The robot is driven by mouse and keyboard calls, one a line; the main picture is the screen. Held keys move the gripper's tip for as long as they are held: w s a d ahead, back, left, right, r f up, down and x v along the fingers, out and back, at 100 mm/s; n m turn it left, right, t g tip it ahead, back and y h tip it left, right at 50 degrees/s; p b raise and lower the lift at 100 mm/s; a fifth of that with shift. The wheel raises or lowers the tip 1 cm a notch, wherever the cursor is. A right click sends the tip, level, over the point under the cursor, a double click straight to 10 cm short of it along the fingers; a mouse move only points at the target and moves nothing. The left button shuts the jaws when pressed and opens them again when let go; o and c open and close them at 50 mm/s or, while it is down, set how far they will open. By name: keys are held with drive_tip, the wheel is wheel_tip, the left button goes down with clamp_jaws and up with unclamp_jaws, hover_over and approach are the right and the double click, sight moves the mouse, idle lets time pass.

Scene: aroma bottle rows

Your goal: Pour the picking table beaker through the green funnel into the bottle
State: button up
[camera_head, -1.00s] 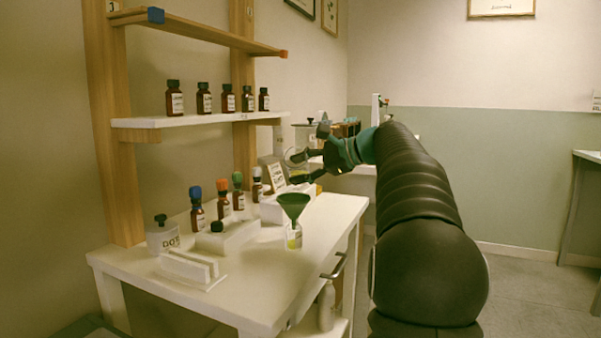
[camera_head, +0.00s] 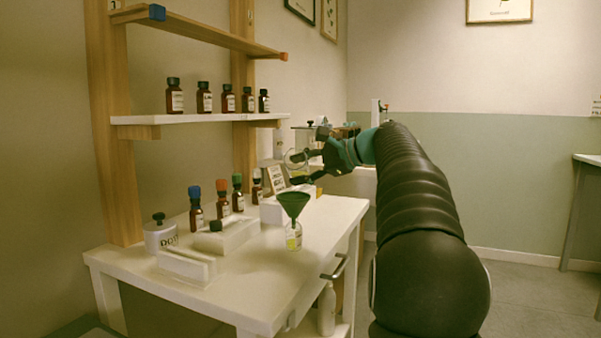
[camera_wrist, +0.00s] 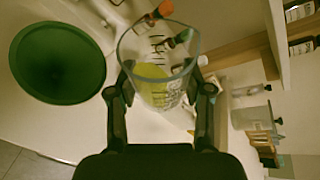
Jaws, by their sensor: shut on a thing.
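My gripper (camera_wrist: 162,100) is shut on a clear glass beaker (camera_wrist: 152,55) with dark graduation marks, which holds yellow-green liquid. In the head view my gripper (camera_head: 308,166) is above the table's back right part, with the beaker (camera_head: 296,158) in its fingers; the beaker appears tilted. The green funnel (camera_head: 294,200) sits in the mouth of a small clear bottle (camera_head: 293,238) that has a pale label and some yellowish content. The funnel's wide mouth (camera_wrist: 58,62) also shows in the wrist view, left of the beaker and apart from it.
Bottles with blue (camera_head: 195,192), orange (camera_head: 222,186) and green caps (camera_head: 237,178) stand behind a white block (camera_head: 228,238). The table's (camera_head: 270,285) front is clear.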

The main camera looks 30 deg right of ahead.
drive_tip(key=shift+f+b, duration=0.2)
drive_tip(key=shift+b, duration=0.75)
drive_tip(key=shift+r+n+t+b, duration=0.45)
drive_tip(key=shift+n+b, duration=0.35)
drive_tip(key=shift+b, duration=0.9)
drive_tip(key=shift+f+n+t+h+b, duration=0.4)
drive_tip(key=shift+n+b, duration=0.3)
drive_tip(key=shift+b, duration=0.7)
drive_tip(key=shift+s+a+r+n+t+b, duration=0.35)
drive_tip(key=shift+s+a+n, duration=0.1)
drive_tip(key=shift+n, duration=0.15)
idle(0.6)
drive_tip(key=shift+s+r+n+t, duration=0.1)
drive_tip(key=shift+r+n+t, duration=0.2)
drive_tip(key=shift+n, duration=0.1)
idle(2.4)
